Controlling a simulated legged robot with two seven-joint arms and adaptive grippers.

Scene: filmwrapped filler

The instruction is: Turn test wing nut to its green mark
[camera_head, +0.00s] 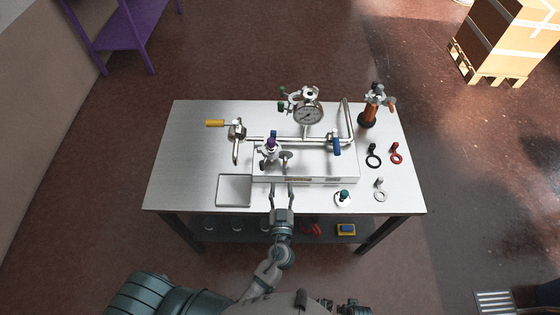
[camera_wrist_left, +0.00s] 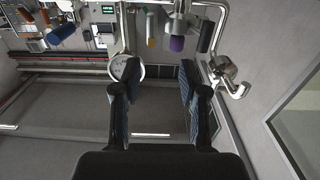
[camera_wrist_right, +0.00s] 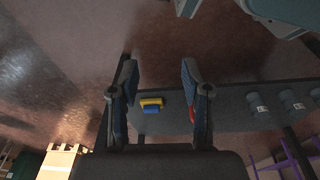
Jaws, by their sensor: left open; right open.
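The steel pipe assembly (camera_head: 300,139) stands on the metal table, with a dial gauge (camera_head: 307,115), a purple-topped fitting (camera_head: 271,143) and small grey wing-like parts (camera_head: 287,157) beside that fitting. Which part is the test wing nut I cannot tell; no green mark on one is readable. My left gripper (camera_head: 283,188) is open and empty at the assembly's front side, apart from these parts. In the left wrist view its open fingers (camera_wrist_left: 155,78) show with the purple cap (camera_wrist_left: 177,44) beyond. My right gripper (camera_wrist_right: 158,76) is open and empty in its wrist view.
A yellow-handled valve (camera_head: 215,123) is at the left and a blue handle (camera_head: 337,145) at the right. A shallow tray (camera_head: 220,190), a green-knobbed piece (camera_head: 344,196), ringed tags (camera_head: 373,161) and an orange canister (camera_head: 368,115) flank the assembly. The lower shelf holds a yellow-blue block (camera_head: 346,230).

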